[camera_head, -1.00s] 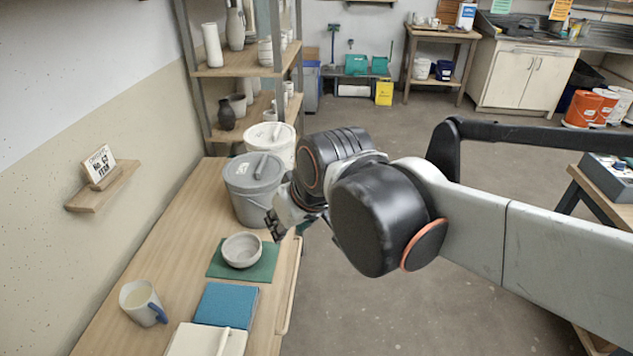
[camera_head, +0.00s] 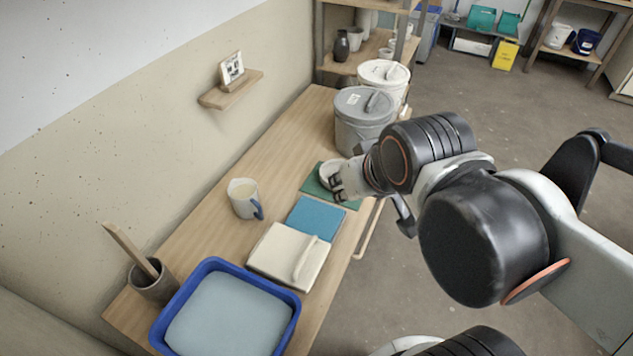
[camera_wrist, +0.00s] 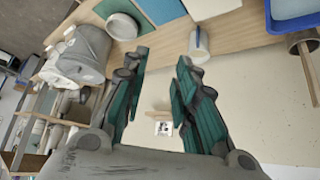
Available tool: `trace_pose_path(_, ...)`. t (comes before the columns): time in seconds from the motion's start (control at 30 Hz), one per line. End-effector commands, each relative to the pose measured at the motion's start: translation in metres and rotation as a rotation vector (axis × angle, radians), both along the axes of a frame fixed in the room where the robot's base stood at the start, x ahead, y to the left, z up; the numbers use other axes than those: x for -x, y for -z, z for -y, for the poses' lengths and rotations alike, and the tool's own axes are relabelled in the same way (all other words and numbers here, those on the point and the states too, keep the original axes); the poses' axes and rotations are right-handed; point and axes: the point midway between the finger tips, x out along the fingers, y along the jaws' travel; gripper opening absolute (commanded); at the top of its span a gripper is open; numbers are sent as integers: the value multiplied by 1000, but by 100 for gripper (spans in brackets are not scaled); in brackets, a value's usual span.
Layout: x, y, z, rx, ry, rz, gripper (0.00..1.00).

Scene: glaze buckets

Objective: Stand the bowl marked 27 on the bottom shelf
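A pale bowl (camera_head: 328,168) stands on a green mat (camera_head: 312,186) on the wooden bench; my gripper partly hides it. The bowl (camera_wrist: 122,27) also shows near the top of the wrist view. No number is readable on it. My gripper (camera_head: 337,186) is at the bowl's near right side in the head view. In the wrist view my gripper (camera_wrist: 160,65) is open, with nothing between its green-padded fingers, and the bowl lies outside them. A shelf rack (camera_head: 360,64) stands beyond the far end of the bench with vases and cups; its lowest board cannot be made out.
A grey lidded bucket (camera_head: 358,135) and a white bucket (camera_head: 385,72) stand behind the bowl. A jug (camera_head: 243,198), blue book (camera_head: 315,220), cream pad (camera_head: 285,255), blue tray (camera_head: 290,325) and brush pot (camera_head: 153,285) fill the near bench. Open floor lies right.

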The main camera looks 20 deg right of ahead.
Motion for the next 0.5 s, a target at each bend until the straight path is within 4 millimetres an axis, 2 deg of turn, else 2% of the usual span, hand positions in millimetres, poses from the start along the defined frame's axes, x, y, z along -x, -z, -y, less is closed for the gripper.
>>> trace_pose_path(0.5,-22,-2,5,-24,46,-7,27)
